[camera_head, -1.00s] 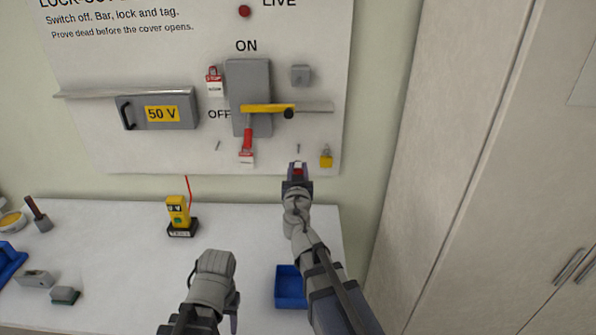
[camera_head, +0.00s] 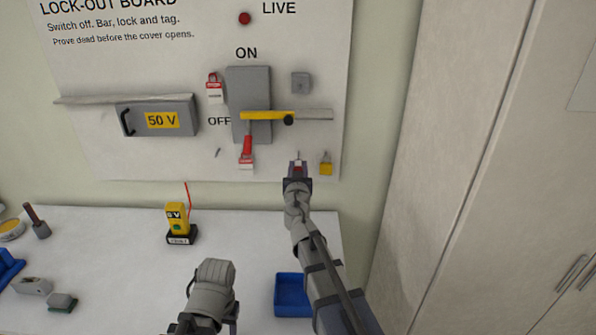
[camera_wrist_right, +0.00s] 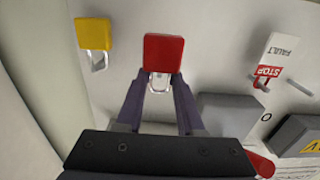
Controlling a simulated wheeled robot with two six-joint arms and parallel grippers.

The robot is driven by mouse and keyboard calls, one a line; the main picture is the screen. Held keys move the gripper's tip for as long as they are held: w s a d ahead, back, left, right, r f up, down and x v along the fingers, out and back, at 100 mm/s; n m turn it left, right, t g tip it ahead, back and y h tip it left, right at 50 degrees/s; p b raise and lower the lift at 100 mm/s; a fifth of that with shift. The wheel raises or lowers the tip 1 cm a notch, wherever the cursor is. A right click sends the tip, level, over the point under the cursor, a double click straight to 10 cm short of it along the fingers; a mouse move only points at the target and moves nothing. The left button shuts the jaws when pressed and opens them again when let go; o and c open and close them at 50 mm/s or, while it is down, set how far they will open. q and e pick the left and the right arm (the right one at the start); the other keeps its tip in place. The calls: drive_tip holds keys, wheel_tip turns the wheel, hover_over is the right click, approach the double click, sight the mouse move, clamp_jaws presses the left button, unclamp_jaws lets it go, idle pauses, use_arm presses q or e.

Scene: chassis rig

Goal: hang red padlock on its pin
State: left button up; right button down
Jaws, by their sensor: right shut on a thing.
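The red padlock (camera_head: 298,170) is in my right gripper (camera_head: 297,175), just below a small bare pin (camera_head: 298,154) on the board. In the right wrist view the red padlock (camera_wrist_right: 163,53) has its square body beyond the fingertips, and its metal shackle (camera_wrist_right: 160,82) lies between the two fingers. I cannot tell whether the shackle touches the pin, which is hidden there. My left arm's grey wrist (camera_head: 213,285) is low in the head view, over the table; its fingers do not show clearly.
A yellow padlock (camera_head: 326,166) hangs close to the right of my right gripper. A red-handled tagged item (camera_head: 247,150) hangs to its left, below the grey switch box (camera_head: 250,90) with its yellow bar. A blue tray (camera_head: 291,295) and a yellow tester (camera_head: 178,220) are on the table.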

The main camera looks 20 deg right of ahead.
drive_tip(key=shift+f+x, duration=0.15)
drive_tip(key=shift+x, duration=0.75)
drive_tip(key=shift+f+x, duration=0.1)
drive_tip(key=shift+x, duration=0.8)
drive_tip(key=shift+c, duration=2.2)
unclamp_jaws()
